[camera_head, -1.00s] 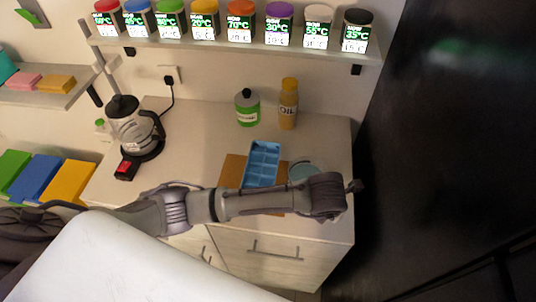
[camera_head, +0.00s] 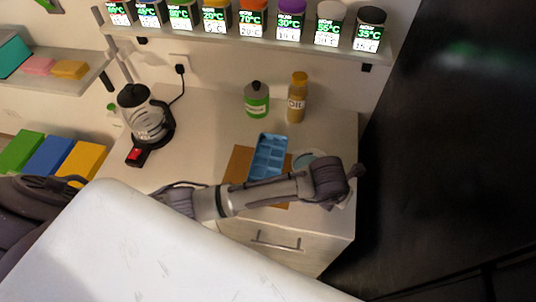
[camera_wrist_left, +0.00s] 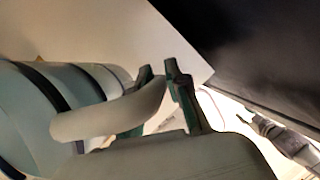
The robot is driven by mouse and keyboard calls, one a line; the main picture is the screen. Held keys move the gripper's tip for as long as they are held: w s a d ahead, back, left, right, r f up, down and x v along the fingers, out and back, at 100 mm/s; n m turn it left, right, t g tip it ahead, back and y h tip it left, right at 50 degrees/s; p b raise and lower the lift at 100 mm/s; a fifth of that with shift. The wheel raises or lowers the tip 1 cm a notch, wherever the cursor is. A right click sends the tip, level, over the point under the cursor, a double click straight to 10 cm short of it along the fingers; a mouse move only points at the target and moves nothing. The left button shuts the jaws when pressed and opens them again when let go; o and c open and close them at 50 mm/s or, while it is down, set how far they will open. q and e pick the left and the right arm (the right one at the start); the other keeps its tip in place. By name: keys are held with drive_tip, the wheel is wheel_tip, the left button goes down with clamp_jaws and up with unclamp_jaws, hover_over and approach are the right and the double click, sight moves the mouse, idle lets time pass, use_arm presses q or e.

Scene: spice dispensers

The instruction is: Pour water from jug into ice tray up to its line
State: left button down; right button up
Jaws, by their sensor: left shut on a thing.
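The blue ice tray (camera_head: 268,157) lies on a brown board (camera_head: 236,166) on the counter, its compartments facing up. The pale jug (camera_head: 308,158) is right of the tray in the head view, largely hidden by my left wrist. The left wrist view shows the jug's banded body (camera_wrist_left: 88,85) and thick handle. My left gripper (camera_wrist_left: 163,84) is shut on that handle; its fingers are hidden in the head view. Water and the tray's line cannot be made out. A grey arm end with a greenish tip, apparently my right gripper (camera_wrist_left: 250,121), shows small in the left wrist view.
A green bottle (camera_head: 257,100) and an oil bottle (camera_head: 297,98) stand behind the tray. Spice dispensers line the shelf (camera_head: 250,44) above. A dark panel (camera_head: 450,150) bounds the right side.

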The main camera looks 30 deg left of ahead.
use_arm(q)
drive_tip(key=shift+a+r, duration=0.1)
drive_tip(key=shift+r, duration=0.45)
drive_tip(key=shift+a+h, duration=0.15)
drive_tip(key=shift+h, duration=0.25)
drive_tip(key=shift+w+a+r+h, duration=0.15)
drive_tip(key=shift+w+r+h, duration=0.15)
drive_tip(key=shift+r+h, duration=0.15)
drive_tip(key=shift+s+a+r+h, duration=0.1)
drive_tip(key=shift+s+r+h, duration=0.1)
drive_tip(key=shift+r+h, duration=0.05)
drive_tip(key=shift+w+a+r+n+g, duration=0.1)
drive_tip(key=shift+w+a+n+g, duration=0.1)
drive_tip(key=shift+w+n+g, duration=0.1)
drive_tip(key=shift+s+a+r+h, duration=0.1)
drive_tip(key=shift+s+r+h, duration=0.1)
drive_tip(key=shift+h, duration=0.1)
drive_tip(key=shift+w+a+r, duration=0.1)
drive_tip(key=shift+w+a, duration=0.1)
drive_tip(key=shift+w, duration=0.05)
